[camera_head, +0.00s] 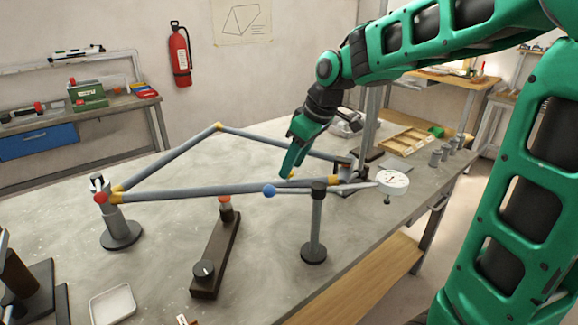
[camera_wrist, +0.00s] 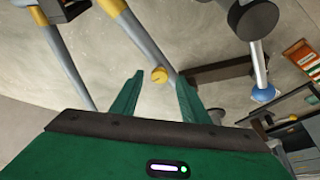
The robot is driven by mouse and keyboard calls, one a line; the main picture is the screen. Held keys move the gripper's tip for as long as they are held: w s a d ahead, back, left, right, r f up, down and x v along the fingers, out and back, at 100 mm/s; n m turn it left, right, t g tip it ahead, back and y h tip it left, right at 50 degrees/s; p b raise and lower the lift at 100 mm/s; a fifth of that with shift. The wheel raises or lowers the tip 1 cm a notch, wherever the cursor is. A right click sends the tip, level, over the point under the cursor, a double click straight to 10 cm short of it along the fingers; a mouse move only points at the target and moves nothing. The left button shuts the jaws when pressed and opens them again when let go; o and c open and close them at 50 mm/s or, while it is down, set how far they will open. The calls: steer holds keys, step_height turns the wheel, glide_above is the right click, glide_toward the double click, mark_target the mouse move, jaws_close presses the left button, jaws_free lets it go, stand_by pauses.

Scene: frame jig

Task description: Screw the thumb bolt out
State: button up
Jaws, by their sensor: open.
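A round yellow knob (camera_wrist: 159,75), which may be the thumb bolt, shows in the wrist view between my fingertips, close beside a grey tube (camera_wrist: 142,38). In the head view a small yellow piece (camera_head: 291,176) shows by my fingertips; I cannot tell if it is the same knob. My gripper (camera_head: 289,172) points down at the tubular frame (camera_head: 190,191), near its front tube. In the wrist view its green fingers (camera_wrist: 158,93) are apart with nothing gripped. I cannot tell whether they touch the tube.
A post (camera_head: 316,230) stands under the front tube, with a dial gauge (camera_head: 391,182) to its right. A left post (camera_head: 117,226) holds the frame's corner. A dark bar with a black knob (camera_head: 204,270) and a white tray (camera_head: 112,304) lie in front.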

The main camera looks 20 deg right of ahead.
steer(key=shift+w+a+f, duration=0.1)
steer(key=shift+w+f, duration=0.05)
steer(key=shift+f, duration=0.3)
jaws_close()
steer(key=n, duration=0.2)
steer(key=shift+w+d+n+g+y, duration=0.15)
steer(key=shift+d+n+g+y, duration=0.05)
steer(key=shift+n+g+y, duration=0.6)
steer(key=shift+n, duration=0.9)
jaws_free()
steer(key=shift+r, duration=0.15)
